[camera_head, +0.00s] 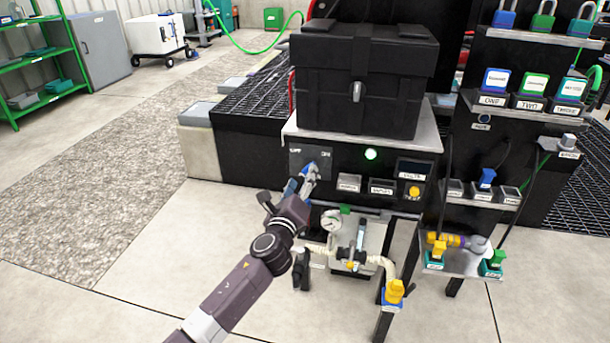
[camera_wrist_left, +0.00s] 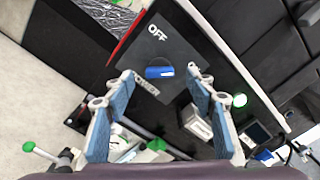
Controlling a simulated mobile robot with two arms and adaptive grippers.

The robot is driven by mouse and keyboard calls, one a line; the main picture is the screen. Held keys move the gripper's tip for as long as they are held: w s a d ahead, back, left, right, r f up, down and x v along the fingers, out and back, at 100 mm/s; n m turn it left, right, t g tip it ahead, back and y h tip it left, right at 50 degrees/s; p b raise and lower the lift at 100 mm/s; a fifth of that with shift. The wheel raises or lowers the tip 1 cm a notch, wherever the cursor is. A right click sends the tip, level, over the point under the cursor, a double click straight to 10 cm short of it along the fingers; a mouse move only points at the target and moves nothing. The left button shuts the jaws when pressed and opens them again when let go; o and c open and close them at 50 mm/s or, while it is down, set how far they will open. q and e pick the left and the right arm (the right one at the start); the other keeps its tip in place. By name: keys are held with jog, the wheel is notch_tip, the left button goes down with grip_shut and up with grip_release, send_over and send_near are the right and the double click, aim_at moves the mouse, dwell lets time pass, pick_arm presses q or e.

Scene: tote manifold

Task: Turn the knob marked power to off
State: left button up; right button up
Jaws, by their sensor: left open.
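The power knob (camera_wrist_left: 160,72) is dark and round with a blue bar-shaped handle. It sits on the black control panel (camera_wrist_left: 180,55) beside the word OFF, with a partly covered POWER label nearby. In the wrist view the bar lies nearly level across the picture. My left gripper (camera_wrist_left: 161,77) is open in front of the panel, its blue-padded fingers on either side of the knob, with gaps visible. In the head view my left gripper (camera_head: 306,180) is at the panel's left end, below the words OFF and ON, and largely covers the knob. My right gripper is not in view.
A lit green lamp (camera_head: 371,154) is right of the knob, with labelled boxes and a yellow button (camera_head: 413,191) below. A black case (camera_head: 362,75) rests on top. A gauge (camera_head: 331,221) and pipes are under the panel. Open floor lies left.

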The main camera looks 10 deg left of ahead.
aim_at(306, 169)
pick_arm(q)
jog(key=shift+w+b, duration=0.5)
jog(key=shift+w, duration=1.65)
jog(key=shift+f, duration=0.1)
jog(key=c, duration=1.2)
